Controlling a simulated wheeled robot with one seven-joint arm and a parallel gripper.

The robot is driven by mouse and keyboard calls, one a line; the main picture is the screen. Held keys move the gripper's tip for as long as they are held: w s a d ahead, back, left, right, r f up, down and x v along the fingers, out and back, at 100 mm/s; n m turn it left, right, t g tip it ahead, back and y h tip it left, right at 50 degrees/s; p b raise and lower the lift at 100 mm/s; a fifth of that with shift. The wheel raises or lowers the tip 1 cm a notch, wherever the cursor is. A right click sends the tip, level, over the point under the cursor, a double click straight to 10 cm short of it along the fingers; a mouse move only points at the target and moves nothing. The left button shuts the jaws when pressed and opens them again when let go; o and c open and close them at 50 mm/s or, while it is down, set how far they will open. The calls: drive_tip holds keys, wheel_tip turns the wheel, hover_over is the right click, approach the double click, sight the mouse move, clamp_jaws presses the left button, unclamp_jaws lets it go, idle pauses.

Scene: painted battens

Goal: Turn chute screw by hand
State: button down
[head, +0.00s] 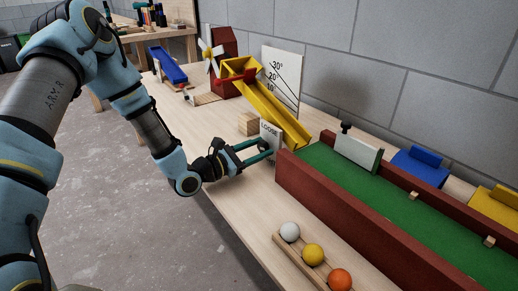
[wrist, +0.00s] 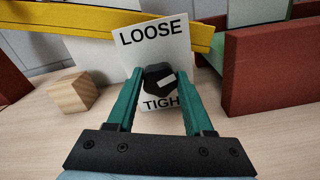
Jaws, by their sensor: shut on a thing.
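The chute screw is a black knob (wrist: 158,80) with a white mark on its face, in front of a white plate (wrist: 176,38) reading LOOSE at the top and TIGH at the bottom, the rest covered. My gripper (wrist: 158,84) has its two green fingers on either side of the knob, shut on it. In the head view my gripper (head: 268,148) reaches the plate (head: 268,130) from the left, and the knob is hidden there. The yellow chute (head: 275,110) slopes down to the right behind the plate, beside an angle board (head: 283,75) marked 10, 20 and 30.
A wooden block (wrist: 73,94) stands left of the knob. A green lane with dark red walls (head: 340,225) lies to the right. White, yellow and orange balls (head: 312,253) sit on a wooden rack in front. Bare table top lies between the rack and my gripper.

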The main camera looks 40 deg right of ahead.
drive_tip(key=n+p, duration=0.2)
drive_tip(key=n, duration=0.1)
drive_tip(key=shift+r+p, duration=0.15)
drive_tip(key=shift+p, duration=0.25)
drive_tip(key=shift+n+p, duration=0.9)
drive_tip(key=shift+n, duration=0.6)
drive_tip(key=shift+f, duration=0.2)
drive_tip(key=shift+c, duration=1.4)
unclamp_jaws()
drive_tip(key=a, duration=0.7)
drive_tip(key=a+b, duration=0.1)
drive_tip(key=a, duration=0.3)
drive_tip(key=shift+w, duration=0.35)
